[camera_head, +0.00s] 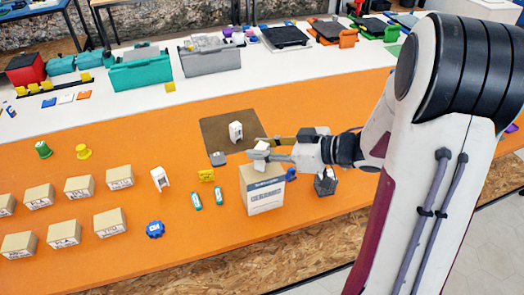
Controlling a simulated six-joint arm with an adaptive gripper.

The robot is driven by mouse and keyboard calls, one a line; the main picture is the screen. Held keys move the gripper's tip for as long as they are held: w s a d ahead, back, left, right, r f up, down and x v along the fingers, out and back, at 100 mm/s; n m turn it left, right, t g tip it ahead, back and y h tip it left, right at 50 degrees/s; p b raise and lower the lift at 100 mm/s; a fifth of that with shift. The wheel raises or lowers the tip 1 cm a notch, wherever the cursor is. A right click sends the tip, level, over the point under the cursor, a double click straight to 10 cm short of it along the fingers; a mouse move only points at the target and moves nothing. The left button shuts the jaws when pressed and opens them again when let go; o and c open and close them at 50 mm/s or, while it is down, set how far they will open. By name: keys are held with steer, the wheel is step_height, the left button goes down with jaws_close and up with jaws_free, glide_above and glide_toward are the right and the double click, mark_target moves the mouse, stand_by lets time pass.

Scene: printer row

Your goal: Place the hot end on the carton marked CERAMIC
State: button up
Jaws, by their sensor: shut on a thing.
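A tall white-and-tan carton (265,197) stands on the orange table near the middle; dark lettering on its front is too small to read surely. My gripper (263,152) reaches in from the right, just over the carton's top. It is shut on a small pale piece (260,148), which seems to be the hot end, though its shape is partly hidden by the fingers. I cannot tell whether the piece touches the carton top.
Several low cardboard boxes (113,222) stand at left. A white part (236,131) is on a brown mat (213,128) behind the carton. Two green tubes (196,201), a blue knob (155,229), and a dark block (325,183) stand nearby. The table front is mostly clear.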

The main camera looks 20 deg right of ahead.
steer(key=shift+f, duration=0.55)
steer(key=shift+f, duration=0.15)
steer(key=o, duration=1.1)
steer(key=shift+v, duration=6.05)
